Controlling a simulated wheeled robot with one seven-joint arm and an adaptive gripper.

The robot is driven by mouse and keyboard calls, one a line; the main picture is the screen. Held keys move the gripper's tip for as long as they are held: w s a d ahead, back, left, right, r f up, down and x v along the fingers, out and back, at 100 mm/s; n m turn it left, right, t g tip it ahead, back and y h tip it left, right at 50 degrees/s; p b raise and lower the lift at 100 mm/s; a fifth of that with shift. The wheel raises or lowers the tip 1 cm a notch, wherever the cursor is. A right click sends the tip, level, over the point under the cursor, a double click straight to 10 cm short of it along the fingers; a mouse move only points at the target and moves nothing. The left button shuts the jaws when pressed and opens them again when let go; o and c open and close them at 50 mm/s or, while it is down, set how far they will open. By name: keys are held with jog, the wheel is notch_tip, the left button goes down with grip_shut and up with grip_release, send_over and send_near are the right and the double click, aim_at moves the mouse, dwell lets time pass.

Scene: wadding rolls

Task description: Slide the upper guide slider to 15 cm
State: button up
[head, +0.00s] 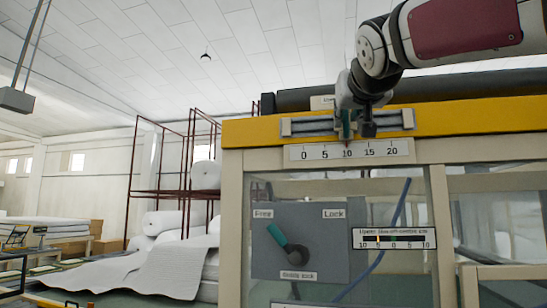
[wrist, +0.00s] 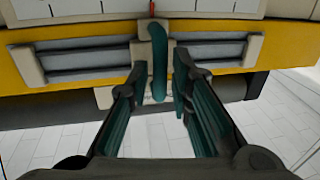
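The upper guide slider is a small block with a teal upright handle (wrist: 158,62), on a grey rail (head: 297,127) fixed to the yellow beam. Its red pointer stands at about 10 on the white scale (head: 350,152), which is marked 0 to 20. My gripper (head: 357,128) is at the slider, in front of the rail. In the wrist view, my gripper (wrist: 159,80) is open, with one finger on each side of the handle and a gap visible beside it. The wrist view shows the rail upside down. The gripper partly hides the slider in the head view.
A yellow beam (head: 250,133) runs across the machine, with a dark roller (head: 440,88) behind it. Below is a grey panel with a teal lever (head: 287,246) between Free and Lock labels. A second small scale (head: 394,238) sits lower right. White wadding rolls (head: 165,222) lie left.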

jog(key=shift+w+d, duration=0.1)
jog(key=shift+w, duration=0.9)
grip_shut()
